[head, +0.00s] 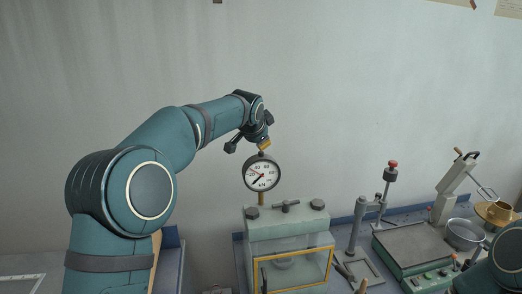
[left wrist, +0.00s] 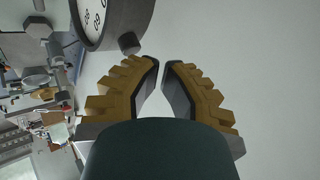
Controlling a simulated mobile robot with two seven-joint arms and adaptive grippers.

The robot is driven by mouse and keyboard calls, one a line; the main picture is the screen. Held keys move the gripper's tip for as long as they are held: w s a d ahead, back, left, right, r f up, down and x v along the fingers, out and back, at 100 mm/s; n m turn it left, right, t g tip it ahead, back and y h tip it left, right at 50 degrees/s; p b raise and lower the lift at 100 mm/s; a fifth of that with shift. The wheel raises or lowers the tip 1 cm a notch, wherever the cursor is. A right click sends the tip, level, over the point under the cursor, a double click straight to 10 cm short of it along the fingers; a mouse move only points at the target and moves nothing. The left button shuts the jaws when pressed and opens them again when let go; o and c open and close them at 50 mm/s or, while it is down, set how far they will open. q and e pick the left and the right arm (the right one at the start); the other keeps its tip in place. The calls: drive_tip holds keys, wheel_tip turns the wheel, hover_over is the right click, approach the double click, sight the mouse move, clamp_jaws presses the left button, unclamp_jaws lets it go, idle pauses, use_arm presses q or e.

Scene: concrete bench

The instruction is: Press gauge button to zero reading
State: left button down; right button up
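The round gauge (head: 262,174) has a white dial marked kN and a dark rim, and stands on a brass stem above a pale green press frame (head: 287,222). Its needle lies slantwise, toward the lower left. A small dark button (head: 261,154) sits on top of the rim. My left gripper (head: 264,146) is just above the button; whether they touch is unclear. In the left wrist view the gauge (left wrist: 112,18) and its button (left wrist: 130,43) are left of the fingertips (left wrist: 161,64), which are nearly together with nothing between them. My right gripper is not seen.
Right of the press are a stand with a red knob (head: 393,164), a green bench device (head: 408,247), a metal bowl (head: 465,234) and a brass pan (head: 496,212). My right arm shows at the lower right. The wall behind the gauge is bare.

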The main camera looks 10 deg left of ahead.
use_arm(q)
drive_tip(key=shift+r, duration=0.4)
wheel_tip(320, 180, up, 3)
drive_tip(key=p, duration=0.3)
drive_tip(key=shift+r, duration=1)
